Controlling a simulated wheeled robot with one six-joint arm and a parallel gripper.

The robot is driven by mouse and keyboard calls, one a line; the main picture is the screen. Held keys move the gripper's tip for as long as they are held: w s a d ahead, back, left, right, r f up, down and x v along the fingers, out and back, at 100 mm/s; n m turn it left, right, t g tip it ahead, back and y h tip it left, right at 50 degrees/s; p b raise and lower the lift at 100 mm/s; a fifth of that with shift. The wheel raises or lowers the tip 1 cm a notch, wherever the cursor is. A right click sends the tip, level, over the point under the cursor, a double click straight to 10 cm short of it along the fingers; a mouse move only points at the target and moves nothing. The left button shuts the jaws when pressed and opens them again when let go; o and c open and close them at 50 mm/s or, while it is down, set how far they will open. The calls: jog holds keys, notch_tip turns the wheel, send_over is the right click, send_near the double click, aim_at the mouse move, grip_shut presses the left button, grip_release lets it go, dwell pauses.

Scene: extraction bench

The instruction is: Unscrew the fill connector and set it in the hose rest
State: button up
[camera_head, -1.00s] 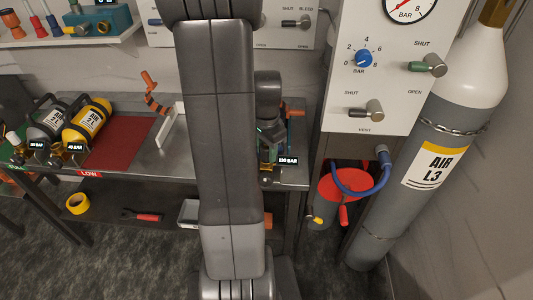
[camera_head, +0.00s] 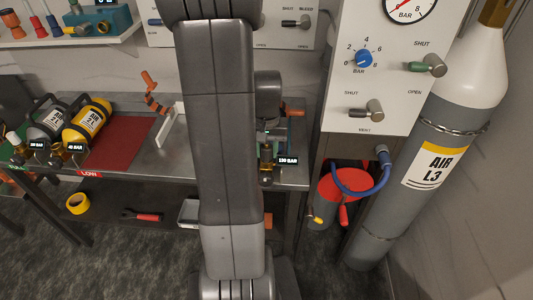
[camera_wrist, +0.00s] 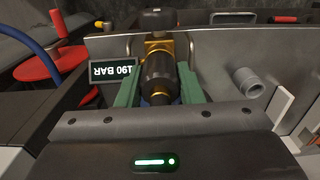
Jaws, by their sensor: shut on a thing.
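My gripper (camera_wrist: 158,92) shows in the wrist view, with a green finger on each side of a black ribbed cylindrical connector (camera_wrist: 159,78), and it is shut on it. The connector's far end meets a brass valve (camera_wrist: 157,45). I cannot see whether its thread is engaged. In the head view my arm hides most of the gripper and connector; the brass valve (camera_head: 266,166) shows just right of my arm, by a 190 BAR label (camera_head: 288,160). A white angled bracket (camera_head: 171,128) stands on the bench left of my arm; I cannot tell whether it is the hose rest.
Two small cylinders, grey (camera_head: 49,121) and yellow (camera_head: 87,124), lie at left beside a red mat (camera_head: 120,143). A valve panel (camera_head: 390,80) and a tall AIR L3 cylinder (camera_head: 430,165) stand at right. A blue hose (camera_head: 366,194) loops over a red drum (camera_head: 335,184).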

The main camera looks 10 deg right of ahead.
jog(key=n, duration=0.5)
jog(key=shift+n, duration=0.3)
jog(key=n, duration=0.6)
jog(key=o, duration=1.1)
jog(key=shift+n, duration=0.5)
jog(key=m, duration=1)
jog(key=shift+m, duration=0.4)
jog(key=m, duration=1.1)
